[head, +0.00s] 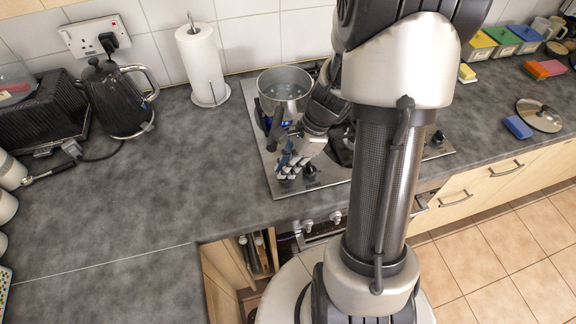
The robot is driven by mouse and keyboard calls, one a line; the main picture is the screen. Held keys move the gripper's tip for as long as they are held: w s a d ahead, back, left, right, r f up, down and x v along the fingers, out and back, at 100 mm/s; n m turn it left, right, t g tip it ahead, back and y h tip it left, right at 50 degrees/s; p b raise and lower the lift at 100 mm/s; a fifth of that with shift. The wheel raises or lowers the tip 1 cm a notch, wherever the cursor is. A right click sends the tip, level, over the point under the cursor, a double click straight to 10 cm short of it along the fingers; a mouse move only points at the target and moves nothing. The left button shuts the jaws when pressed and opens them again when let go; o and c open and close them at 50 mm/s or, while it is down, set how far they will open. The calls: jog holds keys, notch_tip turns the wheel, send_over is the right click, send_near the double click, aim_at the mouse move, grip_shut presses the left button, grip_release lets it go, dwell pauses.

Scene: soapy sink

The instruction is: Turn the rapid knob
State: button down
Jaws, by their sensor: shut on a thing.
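My gripper (287,170) points down at the front left of the steel gas hob (262,150). Its fingers are closed around a small hob knob, which they mostly hide. A dark hob knob (310,171) stands just to the right of the fingers. Another dark knob (438,137) is at the hob's right end, beyond my arm. I cannot read any label that tells which knob is the rapid one.
A steel saucepan (285,84) stands on the hob's back left, its dark handle close to my gripper. Blue shows beside it, perhaps flame. A kettle (117,98) and paper roll (201,62) stand left. Oven knobs (335,217) are below. The left worktop (150,210) is clear.

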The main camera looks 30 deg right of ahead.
jog(key=n+g+p, duration=0.1)
jog(key=n+p, duration=0.1)
jog(key=shift+w+r+n, duration=0.1)
jog(key=shift+n, duration=0.3)
jog(key=shift+w+n+g+p, duration=0.1)
jog(key=shift+n+g+p, duration=0.65)
jog(key=shift+n, duration=0.75)
jog(key=c, duration=1.7)
grip_release()
jog(key=v, duration=1.2)
jog(key=shift+d, duration=0.1)
